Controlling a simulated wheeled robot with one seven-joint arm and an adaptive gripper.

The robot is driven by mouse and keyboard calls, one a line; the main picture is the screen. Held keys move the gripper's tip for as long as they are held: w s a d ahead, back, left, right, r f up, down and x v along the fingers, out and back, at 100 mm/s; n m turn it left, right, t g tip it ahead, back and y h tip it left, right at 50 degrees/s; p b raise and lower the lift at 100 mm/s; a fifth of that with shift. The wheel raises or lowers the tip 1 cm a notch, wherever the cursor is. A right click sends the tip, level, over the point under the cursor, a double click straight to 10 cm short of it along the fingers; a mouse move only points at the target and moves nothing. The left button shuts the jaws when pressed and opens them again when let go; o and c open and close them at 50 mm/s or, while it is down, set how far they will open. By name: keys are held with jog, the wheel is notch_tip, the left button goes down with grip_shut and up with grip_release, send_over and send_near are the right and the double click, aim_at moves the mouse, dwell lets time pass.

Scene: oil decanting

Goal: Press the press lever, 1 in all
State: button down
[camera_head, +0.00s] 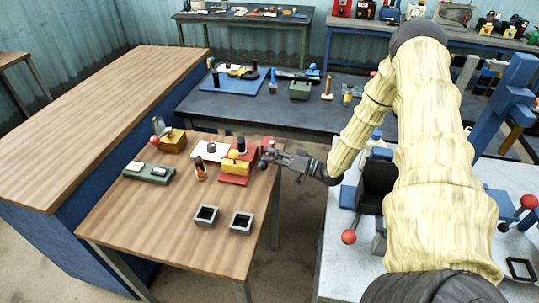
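My gripper (266,158) reaches left over the right edge of the small wooden table (150,225). Its fingertips are beside a small red and yellow device (236,168) with a red base and dark upright parts. Whether they touch it, and whether they are open, is too small to tell. I cannot make out for certain which part is the press lever. A red ball knob (348,237) shows at the left edge of the white table, beside a dark device. Another red ball knob (529,202) is at the far right. My arm hides much of the white table.
The wooden table also holds two grey square trays (206,216), a green block (149,173), a yellow block (172,142), and an orange and black bottle (201,170). A long wooden bench (90,115) stands left. A dark table (225,107) with tools stands behind.

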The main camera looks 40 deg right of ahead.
jog(key=shift+s+a+f, duration=0.1)
jog(key=shift+s+f, duration=0.05)
jog(key=shift+s, duration=0.05)
notch_tip(320, 180, up, 10)
jog(key=shift+w+d, duration=0.2)
dwell(0.6)
dwell(0.9)
